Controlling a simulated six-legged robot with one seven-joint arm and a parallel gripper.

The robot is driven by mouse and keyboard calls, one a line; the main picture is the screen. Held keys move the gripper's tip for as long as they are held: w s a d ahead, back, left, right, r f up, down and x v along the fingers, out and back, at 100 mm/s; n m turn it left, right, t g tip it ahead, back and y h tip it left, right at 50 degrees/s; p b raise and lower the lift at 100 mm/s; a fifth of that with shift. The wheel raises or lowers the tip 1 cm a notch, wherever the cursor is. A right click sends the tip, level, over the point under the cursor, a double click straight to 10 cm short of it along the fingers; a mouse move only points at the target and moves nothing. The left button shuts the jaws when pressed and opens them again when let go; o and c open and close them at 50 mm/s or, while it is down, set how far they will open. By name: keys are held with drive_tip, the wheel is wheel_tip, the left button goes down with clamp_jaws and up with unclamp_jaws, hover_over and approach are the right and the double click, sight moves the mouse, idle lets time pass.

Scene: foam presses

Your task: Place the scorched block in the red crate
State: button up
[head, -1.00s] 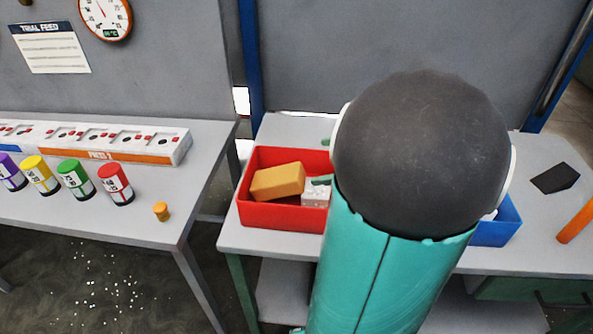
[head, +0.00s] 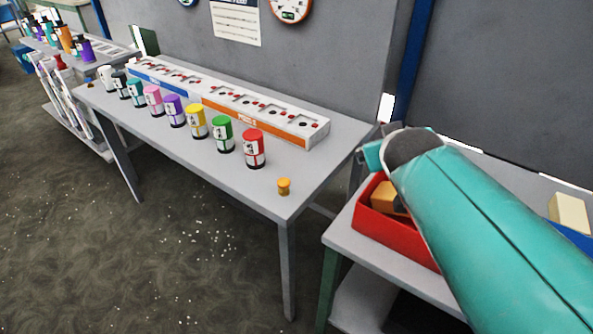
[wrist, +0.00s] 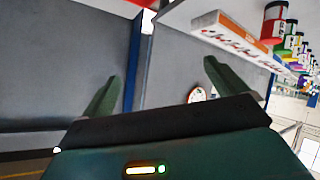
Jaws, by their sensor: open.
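The red crate (head: 398,236) stands on the right-hand table in the head view, partly covered by my teal arm. No clearly scorched block shows now; the dark block seen earlier at the right of this table is out of view or behind my arm. My gripper (wrist: 162,72) shows in the wrist view with its two green fingers wide apart and nothing between them. The wrist view is tilted, facing the grey wall panels and blue post.
Left table (head: 240,180) holds a row of several coloured canisters, a small orange knob (head: 284,186) and a long white press unit (head: 235,104). Open floor lies at left.

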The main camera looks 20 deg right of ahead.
drive_tip(key=s+a+f+g+y, duration=0.2)
drive_tip(key=s+a, duration=0.3)
drive_tip(key=a, duration=0.3)
drive_tip(key=s+a+f+n+g+y, duration=0.1)
drive_tip(key=s+a+f+g+y, duration=0.1)
drive_tip(key=a, duration=0.7)
drive_tip(key=s+f+y, duration=0.1)
drive_tip(key=s+f, duration=0.1)
drive_tip(key=s, duration=0.1)
drive_tip(key=shift+s+f+g+y, duration=0.3)
drive_tip(key=shift+f+g, duration=0.05)
drive_tip(key=shift+g, duration=0.05)
drive_tip(key=shift+d, duration=0.1)
